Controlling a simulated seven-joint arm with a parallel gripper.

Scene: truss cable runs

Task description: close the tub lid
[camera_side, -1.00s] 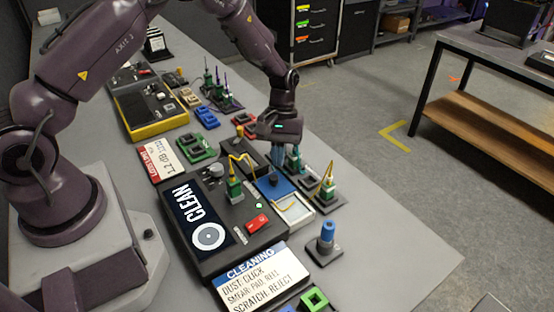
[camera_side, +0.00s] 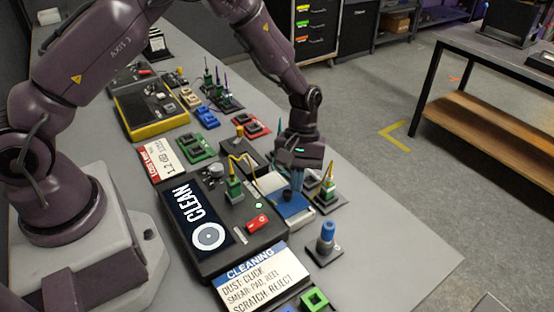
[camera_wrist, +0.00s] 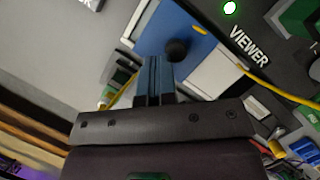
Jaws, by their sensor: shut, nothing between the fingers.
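The blue tub lid (camera_side: 292,207) with a dark round knob (camera_side: 287,197) lies over the front part of the white tub, and a pale strip (camera_side: 268,182) shows behind it. In the wrist view the blue lid (camera_wrist: 165,28) and its knob (camera_wrist: 177,50) are plain, with pale tub surface (camera_wrist: 216,71) on one side and a narrower pale edge on the other. My gripper (camera_side: 297,187) is shut and points down beside the knob. In the wrist view its fingertips (camera_wrist: 154,65) are close to the knob; I cannot tell whether they touch it. The fingers hold nothing.
The dark CLEAN viewer unit (camera_side: 205,220) stands to the left of the tub. A green connector stand (camera_side: 328,190) is close on the right, and another with a yellow cable (camera_side: 235,188) is on the left. A blue-capped bottle (camera_side: 326,240) stands in front.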

